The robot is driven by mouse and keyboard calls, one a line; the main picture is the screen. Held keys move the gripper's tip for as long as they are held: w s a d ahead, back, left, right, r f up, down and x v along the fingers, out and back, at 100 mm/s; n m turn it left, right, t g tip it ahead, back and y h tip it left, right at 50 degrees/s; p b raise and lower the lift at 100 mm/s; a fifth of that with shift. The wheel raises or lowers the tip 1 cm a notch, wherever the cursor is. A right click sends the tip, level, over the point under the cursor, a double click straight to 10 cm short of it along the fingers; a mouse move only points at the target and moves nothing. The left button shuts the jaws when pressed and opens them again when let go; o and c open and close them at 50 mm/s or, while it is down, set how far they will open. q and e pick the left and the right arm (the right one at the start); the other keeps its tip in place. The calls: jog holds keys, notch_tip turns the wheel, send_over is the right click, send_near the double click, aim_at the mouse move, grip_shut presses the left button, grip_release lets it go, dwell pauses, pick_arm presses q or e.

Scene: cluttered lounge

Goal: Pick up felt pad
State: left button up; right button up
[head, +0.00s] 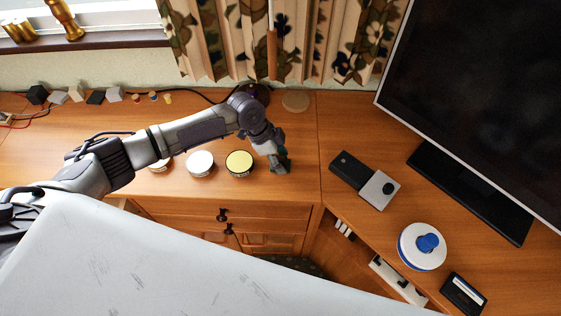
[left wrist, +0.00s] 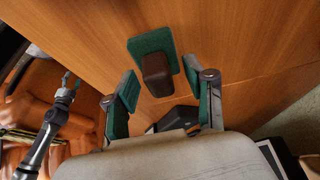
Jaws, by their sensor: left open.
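My left gripper (head: 280,166) points down over the wooden desk, just right of the yellow-topped round tin. In the left wrist view its fingers (left wrist: 164,98) are apart, with green inner pads and nothing between them that I can see held. A green, felt-like square pad (left wrist: 148,42) with a dark brown block on it lies on the wood just beyond the fingertips. It looks like the felt pad. In the head view it is hidden by or behind my gripper. My right gripper (left wrist: 68,80) shows small at the left of the left wrist view; its jaw opening is unclear.
Round tins (head: 200,163) stand left of my gripper. A tan disc (head: 295,101) lies behind it. A black-and-silver device (head: 365,180), a white-and-blue round item (head: 422,246) and a monitor (head: 480,90) are at right. Small blocks (head: 76,92) line the back left.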

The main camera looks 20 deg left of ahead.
pick_arm(q)
grip_shut()
dwell(0.4)
